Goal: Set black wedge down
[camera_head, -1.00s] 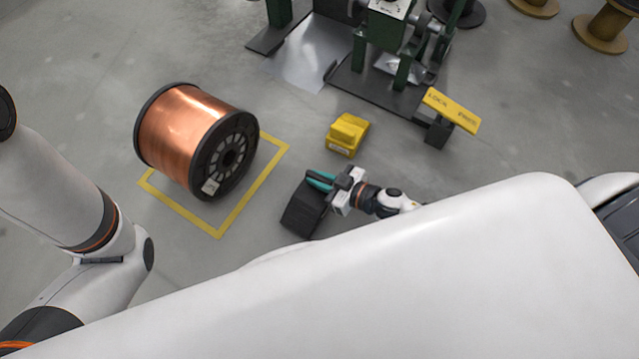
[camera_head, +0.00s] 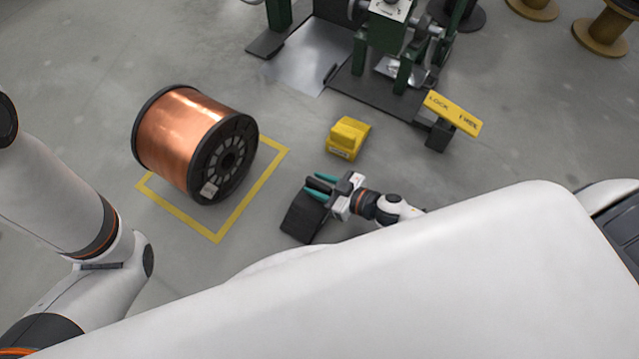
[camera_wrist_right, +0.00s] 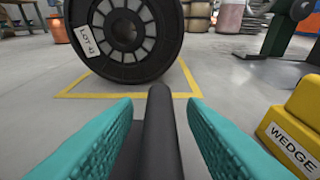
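The black wedge (camera_head: 304,218) is down at floor level, right of the yellow floor square. My right gripper (camera_head: 318,187) is at its upper end, with teal fingers spread apart. In the right wrist view the wedge's dark bar-like handle (camera_wrist_right: 160,140) stands between the fingers, with a gap on both sides. The wedge's underside is hidden, so its contact with the floor cannot be seen directly. My left gripper is out of view; only arm links show at the left.
A copper spool (camera_head: 180,135) stands within the yellow floor outline (camera_head: 248,196). A yellow wedge (camera_head: 347,138) lies just beyond my right gripper. A green machine (camera_head: 385,50) with a yellow pedal (camera_head: 453,113) is at the back. Bare floor separates the black wedge from the spool.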

